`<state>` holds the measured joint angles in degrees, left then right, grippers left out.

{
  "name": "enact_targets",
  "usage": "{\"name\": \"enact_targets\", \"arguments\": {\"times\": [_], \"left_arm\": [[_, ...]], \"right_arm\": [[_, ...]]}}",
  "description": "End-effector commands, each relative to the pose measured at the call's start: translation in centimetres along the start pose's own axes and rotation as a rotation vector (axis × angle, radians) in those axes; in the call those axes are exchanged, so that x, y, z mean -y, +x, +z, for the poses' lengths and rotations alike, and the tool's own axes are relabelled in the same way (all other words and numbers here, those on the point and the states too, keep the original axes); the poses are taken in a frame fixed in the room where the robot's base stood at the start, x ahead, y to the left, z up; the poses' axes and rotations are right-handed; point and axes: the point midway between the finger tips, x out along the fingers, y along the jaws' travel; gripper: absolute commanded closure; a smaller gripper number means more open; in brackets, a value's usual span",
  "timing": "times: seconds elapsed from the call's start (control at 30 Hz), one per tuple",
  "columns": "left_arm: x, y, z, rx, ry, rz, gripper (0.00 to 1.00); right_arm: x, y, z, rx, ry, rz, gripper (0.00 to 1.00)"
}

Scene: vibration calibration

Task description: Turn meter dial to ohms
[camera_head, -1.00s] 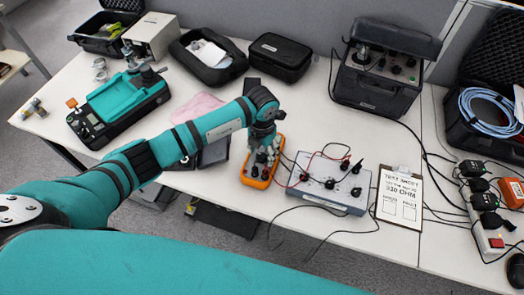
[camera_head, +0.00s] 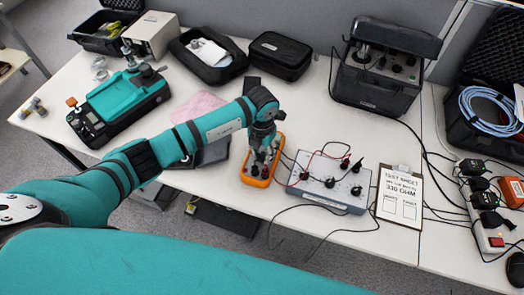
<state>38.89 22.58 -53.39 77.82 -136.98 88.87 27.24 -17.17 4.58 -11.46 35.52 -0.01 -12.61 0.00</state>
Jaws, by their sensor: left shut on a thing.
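The orange-rimmed meter (camera_head: 257,182) lies on the white table near its front edge, in the middle of the head view. My left gripper (camera_head: 262,165) comes down onto the meter's face from above and is shut on its dial. The fingers and wrist cover the dial and most of the meter's face, so the dial's setting cannot be read. My right gripper is not in view.
A grey box with knobs and leads (camera_head: 330,184) stands close to the meter's right. A clipboard with a test sheet (camera_head: 400,198) lies further right. A teal device (camera_head: 120,106) and a pink cloth (camera_head: 199,108) are to the left. Black cables hang over the front edge.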

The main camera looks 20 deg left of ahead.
Motion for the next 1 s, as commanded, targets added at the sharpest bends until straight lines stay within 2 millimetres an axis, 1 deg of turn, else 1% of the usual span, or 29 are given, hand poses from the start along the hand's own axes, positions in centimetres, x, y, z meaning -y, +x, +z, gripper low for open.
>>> {"name": "enact_targets", "arguments": {"times": [0.27,0.7,1.0], "left_arm": [[-0.1,0.2,0.1,0.002,0.129,0.001,0.98],[0.0,0.3,0.1,0.003,0.472,0.002,0.98],[0.1,0.1,0.1,0.003,0.629,0.0,0.98]], "right_arm": [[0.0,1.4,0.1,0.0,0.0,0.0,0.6],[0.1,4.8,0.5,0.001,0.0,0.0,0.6],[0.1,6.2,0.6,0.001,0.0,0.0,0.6]]}}
